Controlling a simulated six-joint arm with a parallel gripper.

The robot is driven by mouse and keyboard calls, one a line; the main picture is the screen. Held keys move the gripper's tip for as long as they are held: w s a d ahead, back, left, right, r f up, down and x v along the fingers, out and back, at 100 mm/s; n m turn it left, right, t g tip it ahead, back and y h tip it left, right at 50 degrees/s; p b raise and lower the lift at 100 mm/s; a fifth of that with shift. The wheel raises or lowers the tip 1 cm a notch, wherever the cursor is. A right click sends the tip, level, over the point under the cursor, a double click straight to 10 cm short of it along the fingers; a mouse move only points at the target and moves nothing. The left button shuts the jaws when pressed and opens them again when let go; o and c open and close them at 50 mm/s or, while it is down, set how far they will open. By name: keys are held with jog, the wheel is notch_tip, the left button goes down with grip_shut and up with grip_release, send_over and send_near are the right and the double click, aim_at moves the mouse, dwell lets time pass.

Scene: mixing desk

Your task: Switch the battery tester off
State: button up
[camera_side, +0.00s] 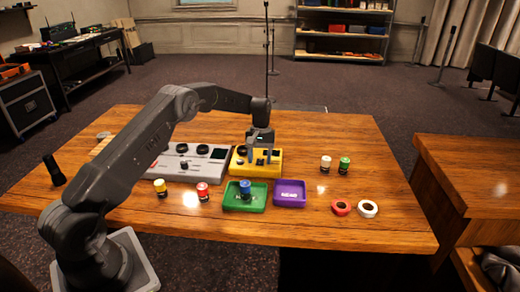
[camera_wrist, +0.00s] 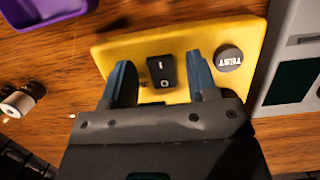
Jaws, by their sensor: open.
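The battery tester (camera_side: 270,171) is a yellow box at the middle of the desk; its yellow face also fills the upper part of the wrist view (camera_wrist: 188,41). My gripper (camera_side: 260,153) is above the tester, pointing down. In the wrist view my gripper (camera_wrist: 160,63) is open, with one finger on each side of the switch and nothing held. I cannot tell which way the rocker is tipped.
A grey device with knobs (camera_side: 185,162) stands close left of the tester. A green tray (camera_side: 237,205) with a blue battery (camera_side: 245,187) and a purple tray (camera_side: 290,194) lie in front. Several batteries and a red tape roll (camera_side: 341,207) lie around. The desk's right back is clear.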

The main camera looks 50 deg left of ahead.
jog(key=v, duration=1.3)
jog(key=shift+r, duration=0.35)
notch_tip(320, 180, up, 11)
jog(key=m+t+y, duration=0.1)
jog(key=m+t, duration=0.1)
send_over(261, 159)
jog(key=s+d, duration=0.2)
jog(key=d, duration=0.4)
jog(key=s+d+r+m+t+y, duration=0.1)
jog(key=s+d+r+m+t, duration=0.1)
jog(key=s+d+r, duration=0.55)
jog(key=s+d+m+t, duration=0.2)
jog(key=s+d, duration=0.2)
jog(key=s, duration=0.8)
jog(key=s+d+f+m+t, duration=0.1)
jog(key=s+d+f, duration=0.1)
jog(key=s+f, duration=0.2)
jog(key=s+d+f+m, duration=0.1)
jog(key=s+f, duration=0.3)
jog(key=s, duration=0.6)
jog(key=shift+d+m+t, duration=0.4)
jog(key=shift+m, duration=0.1)
